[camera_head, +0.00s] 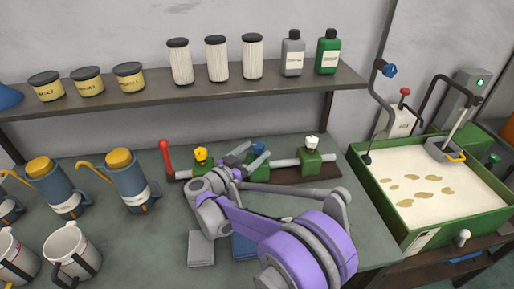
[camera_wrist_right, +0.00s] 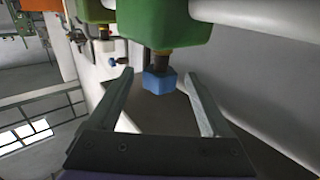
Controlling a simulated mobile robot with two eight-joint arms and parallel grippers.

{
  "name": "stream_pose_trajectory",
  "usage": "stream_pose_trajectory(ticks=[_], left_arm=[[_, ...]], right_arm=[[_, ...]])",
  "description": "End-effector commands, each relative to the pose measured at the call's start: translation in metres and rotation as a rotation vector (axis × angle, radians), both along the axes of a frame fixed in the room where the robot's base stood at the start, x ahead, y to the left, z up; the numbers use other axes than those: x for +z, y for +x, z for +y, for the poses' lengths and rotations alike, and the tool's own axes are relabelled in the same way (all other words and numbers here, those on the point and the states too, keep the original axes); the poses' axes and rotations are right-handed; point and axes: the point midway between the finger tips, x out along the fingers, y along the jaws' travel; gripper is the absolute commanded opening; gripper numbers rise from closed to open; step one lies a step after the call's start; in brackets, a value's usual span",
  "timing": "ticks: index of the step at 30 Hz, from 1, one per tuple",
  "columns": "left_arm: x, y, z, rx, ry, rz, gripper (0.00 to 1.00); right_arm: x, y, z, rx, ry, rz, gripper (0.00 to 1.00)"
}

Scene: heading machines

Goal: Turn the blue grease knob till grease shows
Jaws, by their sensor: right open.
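The blue grease knob (camera_head: 258,146) sits on a grey pipe on the workbench, between a yellow knob (camera_head: 200,154) and a white knob (camera_head: 311,142). In the right wrist view the blue knob (camera_wrist_right: 158,81) is a faceted cap on a dark stem from a green block (camera_wrist_right: 165,22). My right gripper (camera_head: 249,160) is open around the knob; its fingers (camera_wrist_right: 160,98) stand on either side with gaps, not touching it. Part of the pipe is hidden behind my arm. I cannot make out any grease. My left gripper is not in view.
A red lever (camera_head: 166,157) stands at the pipe's left end. Blue-grey cans (camera_head: 131,184) and white mugs (camera_head: 72,250) stand at left. A shelf (camera_head: 155,98) with tins, filters and bottles runs above. A green tray (camera_head: 425,233) of pale fluid is at right.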

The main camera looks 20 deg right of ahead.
Motion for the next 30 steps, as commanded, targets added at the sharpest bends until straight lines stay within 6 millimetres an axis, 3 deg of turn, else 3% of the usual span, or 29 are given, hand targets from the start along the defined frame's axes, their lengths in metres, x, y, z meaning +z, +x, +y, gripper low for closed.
stream_pose_trajectory(ticks=[6,14,27,28,30], left_arm=[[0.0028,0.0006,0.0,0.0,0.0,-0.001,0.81],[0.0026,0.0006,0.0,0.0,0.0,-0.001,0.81],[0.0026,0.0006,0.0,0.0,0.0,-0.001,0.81],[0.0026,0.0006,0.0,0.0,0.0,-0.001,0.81],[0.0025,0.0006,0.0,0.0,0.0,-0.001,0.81]], right_arm=[[0.0002,0.0073,-0.0146,0.0,0.0,0.0,0.82],[-0.0002,0.0077,-0.0155,0.0,0.0,0.0,0.82],[-0.0001,0.0076,-0.0152,0.0,0.0,0.0,0.05],[-0.0001,0.0076,-0.0152,0.0,0.0,0.0,0.0],[-0.0001,0.0075,-0.0152,0.001,0.0,0.0,0.0]])
